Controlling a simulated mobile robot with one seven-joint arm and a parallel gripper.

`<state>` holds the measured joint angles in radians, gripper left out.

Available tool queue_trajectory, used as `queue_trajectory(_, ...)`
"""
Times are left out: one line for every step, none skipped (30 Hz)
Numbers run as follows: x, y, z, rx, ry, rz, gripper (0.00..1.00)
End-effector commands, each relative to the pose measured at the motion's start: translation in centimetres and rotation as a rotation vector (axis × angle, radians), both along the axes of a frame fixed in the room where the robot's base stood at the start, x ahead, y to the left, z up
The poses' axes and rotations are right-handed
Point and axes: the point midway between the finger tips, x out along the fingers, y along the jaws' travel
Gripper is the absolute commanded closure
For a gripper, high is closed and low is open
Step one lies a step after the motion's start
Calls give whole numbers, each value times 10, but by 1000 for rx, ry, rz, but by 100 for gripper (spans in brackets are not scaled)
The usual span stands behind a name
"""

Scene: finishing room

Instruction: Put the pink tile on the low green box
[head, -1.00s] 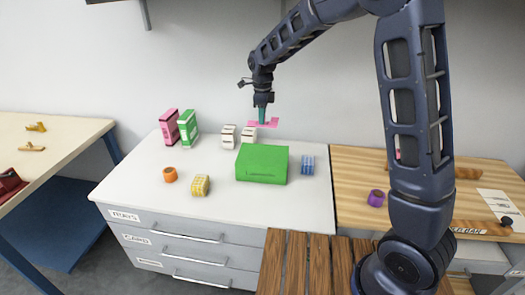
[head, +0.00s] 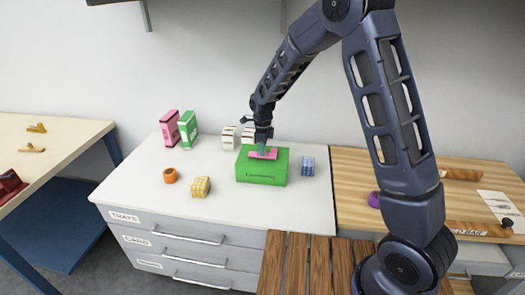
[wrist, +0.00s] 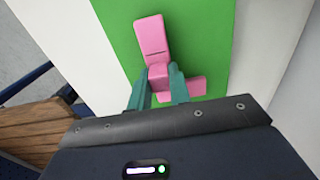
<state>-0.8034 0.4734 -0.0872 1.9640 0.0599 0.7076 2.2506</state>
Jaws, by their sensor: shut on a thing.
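The pink tile (head: 262,154) is in my gripper (head: 261,150), over the top of the low green box (head: 262,174) on the white-topped cabinet. In the wrist view the tile (wrist: 152,38) shows between the teal fingertips (wrist: 157,80), with the green box top (wrist: 112,20) beneath it. My gripper is shut on the raised middle of the tile. I cannot tell whether the tile touches the box top or is just above it.
White boxes (head: 229,138) stand behind the green box and a blue box (head: 308,167) stands at its right. Upright pink (head: 170,128) and green (head: 188,129) boxes stand at the back left.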

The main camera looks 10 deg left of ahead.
Motion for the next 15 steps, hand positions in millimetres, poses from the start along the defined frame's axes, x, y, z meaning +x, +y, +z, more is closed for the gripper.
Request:
queue_trajectory(0,0,-6,-1,1,0,100)
queue_trajectory(0,0,-7,-1,1,0,100)
queue_trajectory(0,0,-8,0,0,0,100)
queue_trajectory(0,0,-9,1,-1,0,100)
queue_trajectory(0,0,-8,1,-1,0,100)
queue_trajectory(0,0,-8,1,-1,0,100)
queue_trajectory(0,0,-8,1,-1,0,100)
queue_trajectory(0,0,-8,1,-1,0,100)
queue_trajectory(0,0,-8,1,-1,0,100)
queue_trajectory(0,0,-8,1,-1,0,100)
queue_trajectory(0,0,-9,1,0,0,100)
queue_trajectory(0,0,-10,1,0,0,100)
queue_trajectory(0,0,-11,1,0,0,100)
queue_trajectory(0,0,-11,1,0,0,100)
queue_trajectory(0,0,-11,1,-1,0,73)
